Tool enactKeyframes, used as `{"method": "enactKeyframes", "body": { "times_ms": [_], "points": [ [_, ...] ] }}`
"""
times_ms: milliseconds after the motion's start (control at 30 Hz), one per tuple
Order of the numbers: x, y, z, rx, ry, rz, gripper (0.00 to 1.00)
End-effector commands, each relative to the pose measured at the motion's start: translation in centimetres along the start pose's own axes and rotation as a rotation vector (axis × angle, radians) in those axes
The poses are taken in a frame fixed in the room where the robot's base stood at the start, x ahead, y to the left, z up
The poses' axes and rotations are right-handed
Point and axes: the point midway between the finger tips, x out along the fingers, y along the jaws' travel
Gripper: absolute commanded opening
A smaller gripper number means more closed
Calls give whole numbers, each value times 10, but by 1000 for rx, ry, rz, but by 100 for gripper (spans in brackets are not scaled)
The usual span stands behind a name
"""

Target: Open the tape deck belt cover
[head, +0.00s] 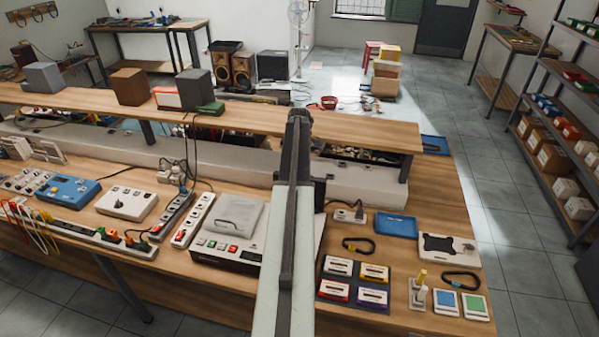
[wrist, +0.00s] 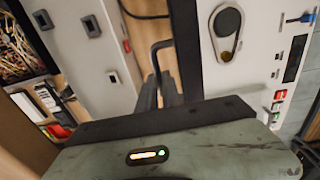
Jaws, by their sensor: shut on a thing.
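The tape deck (head: 222,252) is a pale unit on the bench, with green and red buttons at its front and a grey raised panel on top. My arm hides its right part. In the wrist view a pale deck face (wrist: 228,75) with a dark round part and red and green buttons lies at the right. A dark panel (wrist: 186,45) stands nearly edge-on beside it, with a bent black handle (wrist: 155,47) on its left side. My gripper (wrist: 168,92) is shut at the handle's lower end. I cannot tell whether the dark panel is the belt cover.
Right of the deck are a tray of cassettes (head: 352,284), a blue tray (head: 396,226) and a white box (head: 447,250). Power strips (head: 193,220) lie to its left. A raised wooden shelf (head: 370,132) runs behind.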

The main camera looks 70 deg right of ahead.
Motion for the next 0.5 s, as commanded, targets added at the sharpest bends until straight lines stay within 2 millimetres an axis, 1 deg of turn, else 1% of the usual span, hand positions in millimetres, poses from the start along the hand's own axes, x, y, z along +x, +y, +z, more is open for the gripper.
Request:
{"method": "enactKeyframes", "body": {
  "times_ms": [33, 100, 467, 500],
  "points": [
    [0, 3, -3, -3, 6, 6, 0],
    [0, 4, -4, -3, 6, 7, 0],
    [0, 5, -4, -4, 6, 8, 0],
    [0, 5, -4, -4, 6, 8, 14]
  ]
}}
